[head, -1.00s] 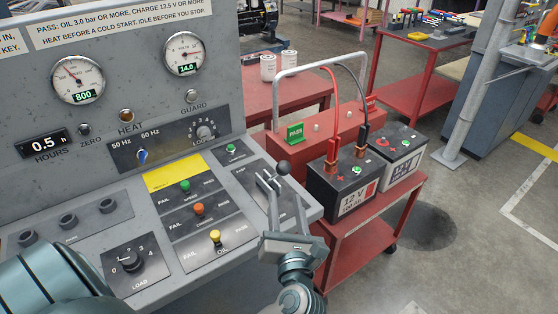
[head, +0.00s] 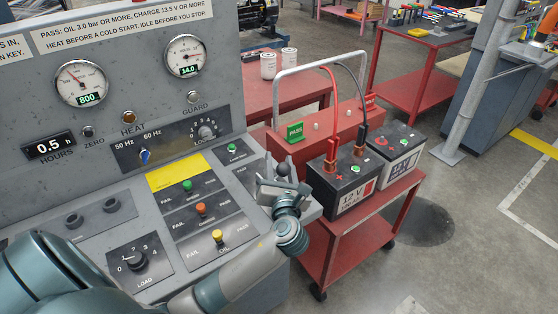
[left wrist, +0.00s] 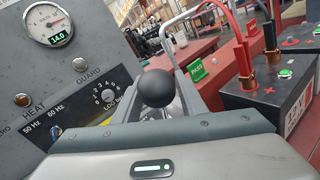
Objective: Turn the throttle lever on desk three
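The throttle lever's black ball knob (head: 283,170) stands at the right end of the sloping grey desk. In the left wrist view the knob (left wrist: 156,86) is large and in the middle, with a finger on each side of it. My left gripper (head: 282,180) is at the lever with its fingers apart around the knob. I cannot tell whether either finger touches it. The lever's shaft is mostly hidden by the gripper and the knob. My right gripper is not in view.
The desk (head: 85,265) carries gauges, switches and a load knob (head: 141,260). Just right of the lever, a red trolley (head: 375,215) holds two batteries, one nearest the desk (head: 342,180), with cables and a grey hoop handle. Open floor lies further right.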

